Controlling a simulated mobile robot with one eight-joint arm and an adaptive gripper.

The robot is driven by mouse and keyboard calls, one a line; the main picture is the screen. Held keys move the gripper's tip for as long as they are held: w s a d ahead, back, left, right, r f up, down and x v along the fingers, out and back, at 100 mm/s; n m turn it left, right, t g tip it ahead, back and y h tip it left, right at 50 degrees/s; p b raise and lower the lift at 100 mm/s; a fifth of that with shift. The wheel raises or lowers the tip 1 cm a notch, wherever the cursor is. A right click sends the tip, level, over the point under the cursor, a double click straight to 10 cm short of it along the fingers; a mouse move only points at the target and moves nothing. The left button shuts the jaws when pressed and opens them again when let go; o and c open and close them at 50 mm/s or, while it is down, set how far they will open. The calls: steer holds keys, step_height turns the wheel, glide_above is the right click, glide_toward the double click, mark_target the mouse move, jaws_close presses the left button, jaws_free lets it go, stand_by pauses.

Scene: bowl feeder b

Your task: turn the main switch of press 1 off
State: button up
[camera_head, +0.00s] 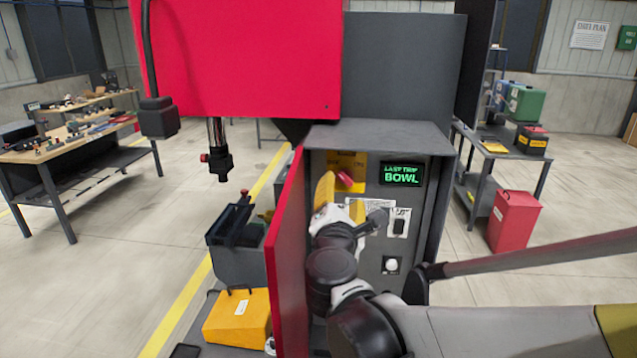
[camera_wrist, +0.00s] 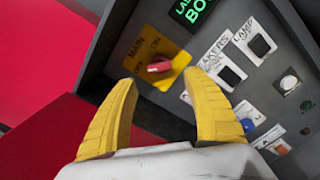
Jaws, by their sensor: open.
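The main switch is a red rotary handle (camera_wrist: 159,66) on a yellow plate (camera_wrist: 140,50) marked MAIN and ON. In the wrist view the handle lies just ahead of my gripper (camera_wrist: 168,88), between its two yellow fingers, which are apart and empty. The handle does not appear to be touched. In the head view the red handle (camera_head: 345,180) shows beside my yellow fingertip (camera_head: 324,188), in front of the yellow plate (camera_head: 347,161). My wrist and arm hide part of the panel there.
The red cabinet door (camera_head: 287,262) stands open, close left of my arm. A lit green display (camera_head: 402,174) reads LAST TRIP BOWL. A black rocker switch (camera_wrist: 229,74) sits right of the main switch. A yellow box (camera_head: 238,317) stands low at the left.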

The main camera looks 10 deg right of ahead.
steer(key=v, duration=0.5)
steer(key=shift+s+a, duration=0.1)
steer(key=s+d+f+m+g+b, duration=0.3)
steer(key=s+d+f+m+b, duration=0.2)
steer(key=f+m, duration=0.3)
steer(key=s+d+f+m+g+b, duration=0.4)
steer(key=f+m, duration=0.1)
steer(key=f, duration=0.6)
steer(key=s+a+f+m+g+y+b, duration=0.3)
steer(key=s+a+f+m+y+b, duration=0.2)
steer(key=s+f+m, duration=0.5)
steer(key=shift+f+m+y+b, duration=0.3)
steer(key=shift+f+b, duration=0.25)
